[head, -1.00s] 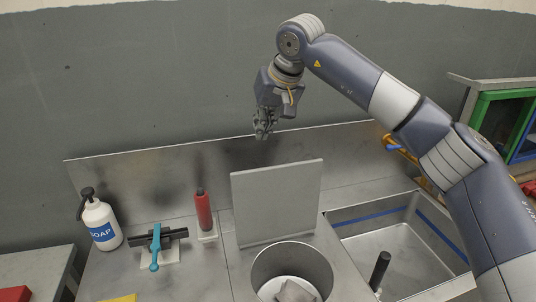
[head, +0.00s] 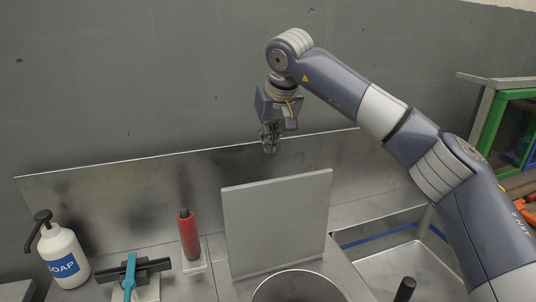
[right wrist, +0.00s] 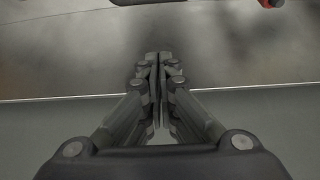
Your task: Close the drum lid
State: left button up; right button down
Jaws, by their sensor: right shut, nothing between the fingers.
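The drum lid (head: 277,220) is a flat grey square panel standing upright at the back of the round drum opening (head: 299,275). Only the drum's back rim shows at the bottom of the head view. My right gripper (head: 270,150) is shut and empty. It points down above and behind the lid's top edge, near the metal backsplash, and appears apart from the lid. In the right wrist view its fingers (right wrist: 158,125) are together over a grey metal surface. My left gripper is not in view.
A sink (head: 395,262) lies to the right. The backsplash (head: 120,190) runs behind. A green-framed cabinet (head: 500,125) is at far right.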

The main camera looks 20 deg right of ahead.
jog(key=p+x, duration=0.2)
jog(key=x, duration=0.7)
jog(key=s+p, duration=0.1)
jog(key=s, duration=0.3)
jog(key=shift+s+d+f, duration=0.1)
jog(key=shift+s, duration=0.05)
